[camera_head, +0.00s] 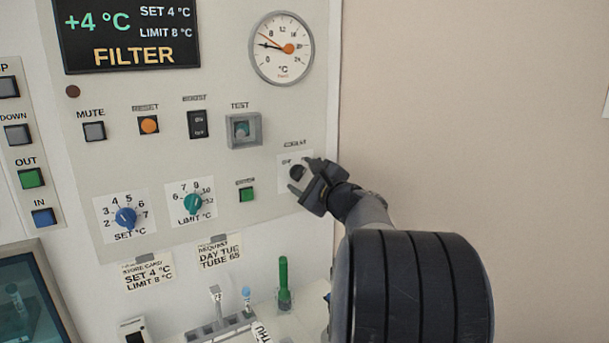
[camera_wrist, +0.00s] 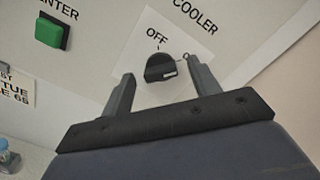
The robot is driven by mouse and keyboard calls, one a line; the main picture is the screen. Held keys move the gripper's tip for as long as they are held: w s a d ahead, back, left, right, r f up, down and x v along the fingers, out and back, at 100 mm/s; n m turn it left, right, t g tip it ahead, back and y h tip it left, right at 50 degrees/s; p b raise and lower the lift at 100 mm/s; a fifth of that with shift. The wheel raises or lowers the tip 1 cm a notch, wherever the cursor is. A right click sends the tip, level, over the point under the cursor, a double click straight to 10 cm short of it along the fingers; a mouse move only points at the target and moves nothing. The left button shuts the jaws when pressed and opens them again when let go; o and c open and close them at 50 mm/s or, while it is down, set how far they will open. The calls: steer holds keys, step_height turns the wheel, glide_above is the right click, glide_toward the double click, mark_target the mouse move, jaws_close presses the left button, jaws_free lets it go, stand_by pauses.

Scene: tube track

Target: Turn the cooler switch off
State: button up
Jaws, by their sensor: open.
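The cooler switch (camera_wrist: 160,67) is a black rotary knob on a white plate labelled COOLER, with OFF printed at its upper left. In the wrist view its pale pointer mark lies toward the right, away from the OFF label. In the head view the knob (camera_head: 297,172) is partly covered by my gripper (camera_head: 312,180). My gripper also shows in the wrist view (camera_wrist: 160,85), open, with one finger on each side of the knob. I cannot tell whether either finger touches it.
A green ENTER button (camera_head: 246,194) and the LIMIT dial (camera_head: 192,203) are left of the cooler plate. A TEST switch in a grey frame (camera_head: 244,130) is above left. Tubes, one green (camera_head: 284,280), stand below the panel. Bare wall (camera_head: 470,110) is on the right.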

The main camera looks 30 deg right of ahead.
steer(key=c, duration=1)
steer(key=shift+f+b, duration=0.15)
steer(key=shift+b, duration=0.35)
steer(key=n+b, duration=0.1)
steer(key=b, duration=0.1)
steer(key=n+b, duration=0.1)
steer(key=b, duration=0.1)
steer(key=shift+f+n, duration=0.3)
steer(key=shift+n, duration=0.1)
steer(key=n+b, duration=0.4)
steer(key=b, duration=0.3)
steer(key=shift+n, duration=0.3)
steer(key=shift+r+n+b, duration=0.1)
steer(key=shift+n+b, duration=4.15)
steer(key=shift+n, duration=0.05)
